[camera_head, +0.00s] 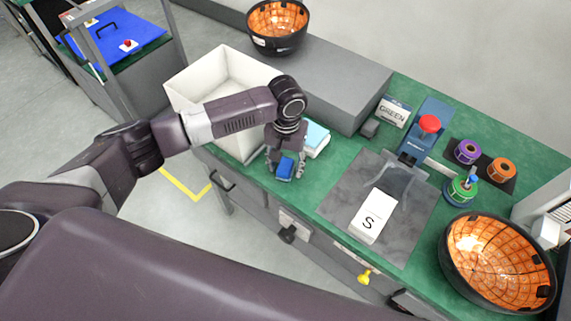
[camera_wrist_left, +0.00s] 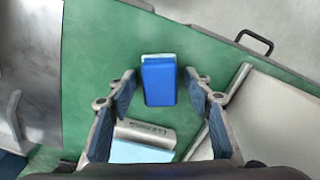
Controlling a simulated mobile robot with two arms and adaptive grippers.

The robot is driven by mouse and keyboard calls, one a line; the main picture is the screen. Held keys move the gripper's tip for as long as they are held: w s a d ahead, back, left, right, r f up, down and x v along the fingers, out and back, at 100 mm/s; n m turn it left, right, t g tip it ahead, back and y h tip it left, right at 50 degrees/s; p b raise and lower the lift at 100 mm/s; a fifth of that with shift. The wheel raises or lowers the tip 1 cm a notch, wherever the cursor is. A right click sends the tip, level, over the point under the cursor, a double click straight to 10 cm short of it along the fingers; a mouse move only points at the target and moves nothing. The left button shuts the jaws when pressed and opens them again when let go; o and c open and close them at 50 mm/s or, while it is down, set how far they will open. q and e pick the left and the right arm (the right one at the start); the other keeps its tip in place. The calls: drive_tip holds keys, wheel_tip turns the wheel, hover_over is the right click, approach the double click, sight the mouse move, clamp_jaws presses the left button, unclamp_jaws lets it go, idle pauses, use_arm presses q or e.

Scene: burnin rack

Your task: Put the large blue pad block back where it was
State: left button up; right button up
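The blue pad block (camera_head: 285,167) is on the green bench top near its front edge, and it also shows in the left wrist view (camera_wrist_left: 159,82) with a pale strip along its far end. My left gripper (camera_head: 285,172) points down over it. In the left wrist view the left gripper (camera_wrist_left: 161,92) is open, with one finger on each side of the block and visible gaps between. I cannot tell its exact height above the bench. My right gripper is in neither view.
A white bin (camera_head: 190,84) stands left of the gripper. A light-blue and grey item (camera_head: 316,138) lies close behind the block. A grey box (camera_head: 345,75) stands at the back. A grey mat (camera_head: 340,205) with a white S block (camera_head: 373,216) lies to the right.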

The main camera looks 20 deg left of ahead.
sight(286, 165)
use_arm(q)
wheel_tip(286, 165, up, 12)
drive_tip(key=b, duration=0.1)
drive_tip(key=shift+r, duration=0.15)
idle(0.5)
drive_tip(key=shift+d, duration=0.1)
